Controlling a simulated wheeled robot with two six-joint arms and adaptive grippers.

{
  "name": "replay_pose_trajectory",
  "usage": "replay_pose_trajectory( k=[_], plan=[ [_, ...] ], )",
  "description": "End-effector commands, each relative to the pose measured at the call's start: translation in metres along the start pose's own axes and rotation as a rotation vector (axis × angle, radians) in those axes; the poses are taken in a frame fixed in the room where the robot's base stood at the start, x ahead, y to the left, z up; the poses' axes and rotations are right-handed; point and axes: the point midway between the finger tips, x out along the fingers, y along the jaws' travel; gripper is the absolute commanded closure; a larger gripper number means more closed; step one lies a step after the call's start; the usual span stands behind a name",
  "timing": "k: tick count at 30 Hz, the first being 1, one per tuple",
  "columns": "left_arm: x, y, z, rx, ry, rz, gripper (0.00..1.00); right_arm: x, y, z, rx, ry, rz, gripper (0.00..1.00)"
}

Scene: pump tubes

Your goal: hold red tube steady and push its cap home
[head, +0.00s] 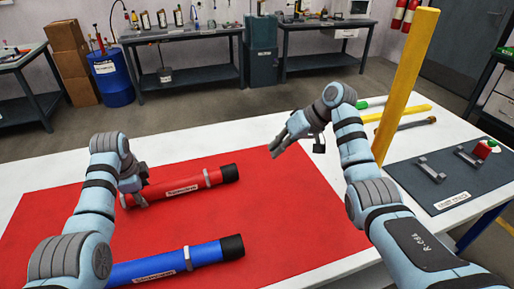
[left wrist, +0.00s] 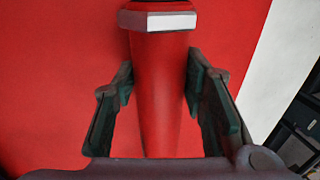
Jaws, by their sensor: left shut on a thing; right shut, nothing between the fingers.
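The red tube (head: 160,190) lies on the red mat, with a white label and a grey band on it. Its black cap (head: 230,173) is at its right end. I cannot tell from here whether the cap is fully seated. My left gripper (head: 134,190) is shut on the red tube near its left end.
A blue tube (head: 160,264) with a black end lies on the mat (head: 262,225) in front. A yellow post (head: 405,85) stands beside my right arm. A dark tray (head: 440,182) with grey brackets lies at the right. The mat right of the cap is clear.

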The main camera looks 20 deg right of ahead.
Motion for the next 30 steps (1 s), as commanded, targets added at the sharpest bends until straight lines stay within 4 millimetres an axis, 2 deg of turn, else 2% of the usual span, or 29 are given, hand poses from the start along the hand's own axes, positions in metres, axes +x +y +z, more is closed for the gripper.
replay_pose_trajectory(
  k=[7, 8, 12, 20, 23, 26, 30],
  plan=[
    [0.0, -0.001, 0.0, 0.0, 0.0, -0.002, 0.97, -0.003, 0.0, 0.0, 0.0, -0.001, 0.0, 1.0],
    [0.0, -0.001, 0.0, 0.0, 0.0, -0.002, 0.57, -0.003, 0.0, 0.0, 0.0, -0.001, 0.0, 1.0],
    [0.0, -0.001, 0.0, 0.0, 0.0, -0.001, 0.38, -0.002, 0.0, 0.0, 0.0, -0.001, 0.0, 1.0],
    [-0.001, -0.001, 0.0, 0.0, 0.0, -0.001, 0.38, -0.002, 0.0, 0.0, 0.001, -0.001, 0.0, 1.0],
    [-0.006, -0.001, 0.0, 0.0, 0.0, -0.003, 0.38, -0.002, 0.0, 0.0, 0.001, -0.001, 0.0, 1.0],
    [-0.023, -0.002, 0.0, 0.0, 0.001, -0.006, 0.38, -0.002, 0.0, 0.0, 0.0, -0.001, 0.0, 1.0],
    [-0.063, -0.002, 0.0, -0.001, 0.002, -0.008, 0.38, -0.002, 0.0, 0.0, 0.0, -0.001, 0.0, 1.0]
  ],
)
